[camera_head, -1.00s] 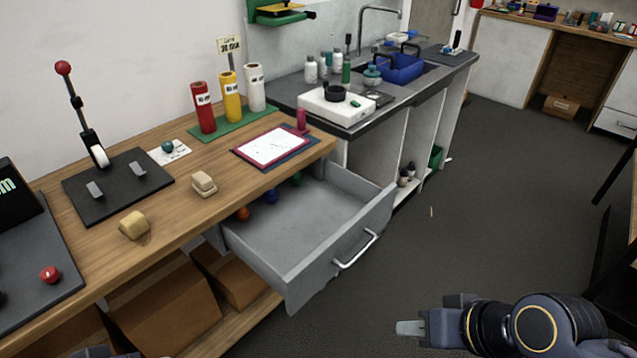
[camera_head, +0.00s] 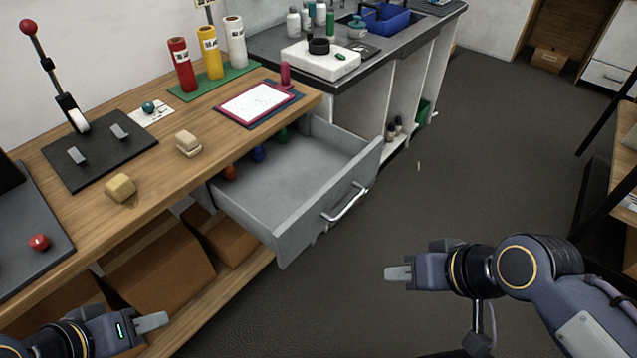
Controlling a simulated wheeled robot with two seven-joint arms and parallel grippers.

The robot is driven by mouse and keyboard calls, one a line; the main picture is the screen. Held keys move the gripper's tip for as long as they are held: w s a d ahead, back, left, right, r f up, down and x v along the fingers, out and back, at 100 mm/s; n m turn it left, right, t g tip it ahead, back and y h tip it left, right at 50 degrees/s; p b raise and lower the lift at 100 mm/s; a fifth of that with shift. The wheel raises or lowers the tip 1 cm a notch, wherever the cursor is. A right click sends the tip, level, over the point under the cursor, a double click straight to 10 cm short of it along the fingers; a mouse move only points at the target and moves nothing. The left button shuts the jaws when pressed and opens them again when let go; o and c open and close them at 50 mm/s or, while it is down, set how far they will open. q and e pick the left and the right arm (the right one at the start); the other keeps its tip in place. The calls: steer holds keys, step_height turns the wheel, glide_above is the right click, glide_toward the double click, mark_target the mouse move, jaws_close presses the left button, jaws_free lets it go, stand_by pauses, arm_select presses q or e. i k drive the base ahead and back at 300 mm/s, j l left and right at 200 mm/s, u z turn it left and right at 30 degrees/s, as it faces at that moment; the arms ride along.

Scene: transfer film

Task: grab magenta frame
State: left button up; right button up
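The magenta frame (camera_head: 231,121) lies flat around a white sheet with faint marks, on a dark blue mat (camera_head: 294,99) near the right end of the wooden bench. My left gripper (camera_head: 152,322) is at the lower left, in front of the bench and well away from the frame. My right gripper (camera_head: 398,273) is over the floor, right of the open drawer and far from the frame. Each gripper shows edge-on, so its opening is hidden. No object shows at either fingertip.
An open grey drawer (camera_head: 290,210) juts out below the frame, with several coloured balls at its back. A magenta cylinder (camera_head: 285,74) stands right behind the frame. Red (camera_head: 180,66), yellow (camera_head: 210,52) and white (camera_head: 236,42) rolls stand on a green base.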

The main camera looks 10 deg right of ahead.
mark_target(247, 107)
steer(key=i+l+u, duration=0.4)
steer(key=l+u, duration=0.15)
steer(key=i+l+u, duration=0.25)
steer(key=l, duration=0.15)
steer(key=l+u, duration=0.3)
steer(key=l, duration=0.15)
steer(key=l+u, duration=0.3)
steer(key=l, duration=0.15)
steer(key=l+u, duration=0.3)
steer(key=l, duration=0.15)
steer(key=l+u, duration=0.3)
steer(key=l, duration=0.15)
steer(key=k+l+u, duration=0.4)
steer(key=l+u, duration=0.2)
steer(key=l, duration=0.2)
steer(key=k+l+u, duration=0.3)
steer(key=i+l, duration=0.1)
